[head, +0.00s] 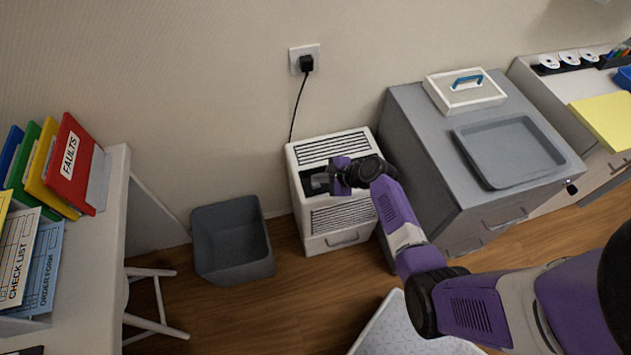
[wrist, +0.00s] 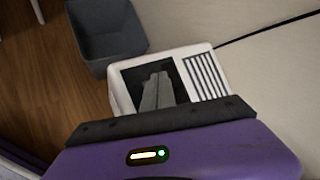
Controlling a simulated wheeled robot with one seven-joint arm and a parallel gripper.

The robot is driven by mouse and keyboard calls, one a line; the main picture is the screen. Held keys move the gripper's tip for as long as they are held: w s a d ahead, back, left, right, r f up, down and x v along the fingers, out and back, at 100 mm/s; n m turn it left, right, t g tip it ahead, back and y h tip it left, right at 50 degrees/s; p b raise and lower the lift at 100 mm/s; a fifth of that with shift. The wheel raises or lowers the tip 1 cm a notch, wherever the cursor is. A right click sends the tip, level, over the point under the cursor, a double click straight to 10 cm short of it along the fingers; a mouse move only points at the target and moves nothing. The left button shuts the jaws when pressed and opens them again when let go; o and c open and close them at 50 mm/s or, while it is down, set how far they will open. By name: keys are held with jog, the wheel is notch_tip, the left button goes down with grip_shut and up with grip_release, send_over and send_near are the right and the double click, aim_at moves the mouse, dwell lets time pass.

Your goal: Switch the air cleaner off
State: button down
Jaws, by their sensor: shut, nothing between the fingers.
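The air cleaner (head: 342,216) is a white box with slatted vents on top and a handle low on its front. It stands on the floor against the wall, and it also shows in the wrist view (wrist: 206,76). Its top has a dark panel (wrist: 132,76) between the vents. My gripper (head: 319,183) is over this panel, pointing down at it. In the wrist view my gripper's fingers (wrist: 157,88) are together and empty in front of the panel. I cannot tell whether they touch it. The fingers and wrist hide part of the panel, and no switch is clearly visible.
A black plug (head: 306,64) sits in the wall socket, its cord running down behind the cleaner. A grey bin (head: 232,240) stands left of the cleaner. A grey cabinet (head: 425,150) with a tray (head: 508,150) stands close on the right. A desk with folders is at far left.

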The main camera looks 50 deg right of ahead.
aim_at(318, 185)
jog(key=shift+r, duration=0.1)
notch_tip(318, 185, up, 6)
jog(key=p, duration=0.6)
dwell(0.7)
